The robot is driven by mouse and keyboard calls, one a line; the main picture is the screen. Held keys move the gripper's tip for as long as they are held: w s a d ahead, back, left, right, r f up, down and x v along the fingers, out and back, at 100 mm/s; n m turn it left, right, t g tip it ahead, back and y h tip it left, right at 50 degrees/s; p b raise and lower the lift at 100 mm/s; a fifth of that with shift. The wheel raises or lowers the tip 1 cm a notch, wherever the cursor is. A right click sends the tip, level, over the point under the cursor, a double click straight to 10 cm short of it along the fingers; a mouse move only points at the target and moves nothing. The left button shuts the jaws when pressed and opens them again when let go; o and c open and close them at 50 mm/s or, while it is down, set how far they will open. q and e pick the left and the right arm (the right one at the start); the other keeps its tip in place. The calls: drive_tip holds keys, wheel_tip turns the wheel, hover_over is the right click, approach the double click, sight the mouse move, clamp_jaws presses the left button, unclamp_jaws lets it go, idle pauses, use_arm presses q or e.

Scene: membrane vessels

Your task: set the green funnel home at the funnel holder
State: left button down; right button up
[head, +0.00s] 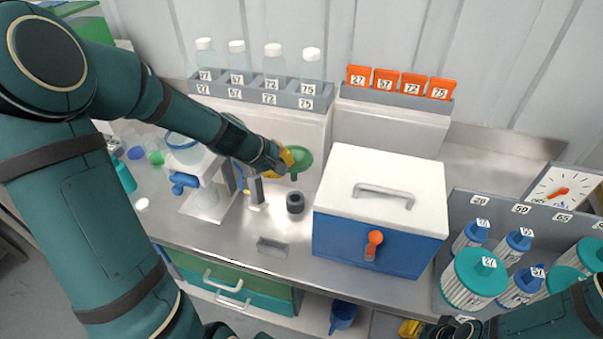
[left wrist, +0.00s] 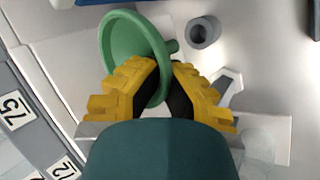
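The green funnel (head: 301,158) is in my left gripper (head: 287,158), above the counter. In the left wrist view, the funnel's wide rim (left wrist: 112,45) passes between the yellow fingers of my left gripper (left wrist: 166,75), which is shut on it. Its short spout points down in the head view. A dark grey ring-shaped socket (head: 295,203), which looks like the funnel holder, stands on the counter below the funnel, empty and apart from it. The socket also shows in the left wrist view (left wrist: 203,33). My right gripper (head: 411,327) shows only partly at the bottom edge.
A blue box with a white lid (head: 338,160) stands right of the socket. A white stand with a blue clamp (head: 213,201) is to its left. Racks with bottles (head: 255,97) and orange tags (head: 400,97) are behind. Teal-capped canisters (head: 475,277) fill the right.

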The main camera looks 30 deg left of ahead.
use_arm(q)
drive_tip(key=shift+f+b, duration=3.9)
drive_tip(key=shift+f, duration=1.1)
drive_tip(key=shift+f+b, duration=0.7)
drive_tip(key=shift+b, duration=0.1)
drive_tip(key=shift+f+b, duration=0.2)
drive_tip(key=shift+b, duration=0.15)
drive_tip(key=shift+s, duration=0.1)
drive_tip(key=c, duration=1.1)
unclamp_jaws()
drive_tip(key=shift+o, duration=0.2)
drive_tip(key=shift+r, duration=0.1)
